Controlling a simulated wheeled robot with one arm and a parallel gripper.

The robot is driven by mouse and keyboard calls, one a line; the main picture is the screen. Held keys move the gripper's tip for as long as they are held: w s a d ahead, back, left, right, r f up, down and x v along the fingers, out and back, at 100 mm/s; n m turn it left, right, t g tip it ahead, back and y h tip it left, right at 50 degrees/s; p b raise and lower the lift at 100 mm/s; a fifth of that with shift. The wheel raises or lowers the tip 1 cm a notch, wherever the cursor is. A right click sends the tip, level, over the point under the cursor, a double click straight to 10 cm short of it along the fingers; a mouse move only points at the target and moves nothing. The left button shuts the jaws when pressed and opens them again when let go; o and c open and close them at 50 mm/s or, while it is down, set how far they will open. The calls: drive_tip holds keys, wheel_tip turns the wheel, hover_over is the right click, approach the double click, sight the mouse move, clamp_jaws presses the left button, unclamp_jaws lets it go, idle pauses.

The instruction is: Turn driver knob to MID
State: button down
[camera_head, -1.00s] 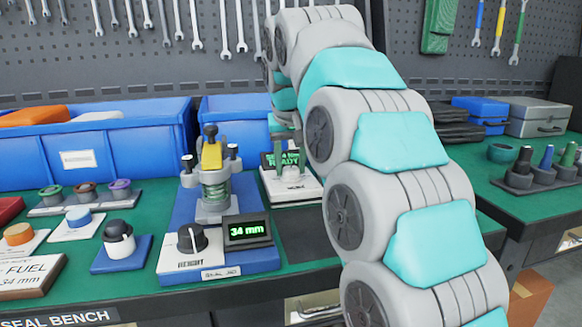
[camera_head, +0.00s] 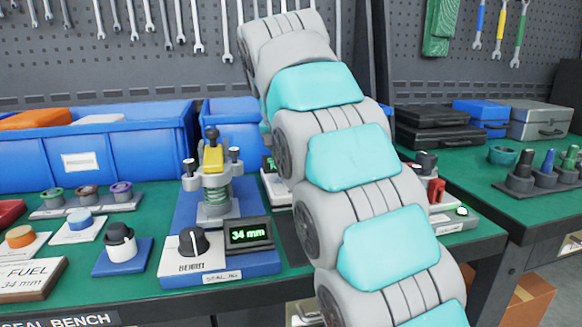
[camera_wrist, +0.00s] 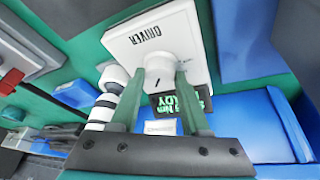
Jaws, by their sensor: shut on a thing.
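The white driver knob (camera_wrist: 159,66) sits on a white panel (camera_wrist: 150,36) printed DRIVER in the wrist view. My gripper (camera_wrist: 159,76) has its two green fingers on either side of the knob, shut on it. I cannot read the knob's pointer or any MID mark. A small screen (camera_wrist: 182,103) with green text, partly reading READY, shows between and behind the fingers. In the head view my arm covers the gripper and most of the driver unit; only a sliver of the unit (camera_head: 276,188) shows.
Left of my arm stands a blue fixture (camera_head: 230,268) with a spring press (camera_head: 214,185), a dark height knob (camera_head: 192,241) and a screen (camera_head: 248,234) reading 34 mm. Blue bins (camera_head: 90,150) line the back. A red-handled device (camera_head: 436,190) stands right of my arm.

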drive_tip(key=shift+c, duration=1.9)
unclamp_jaws()
drive_tip(key=shift+r, duration=0.15)
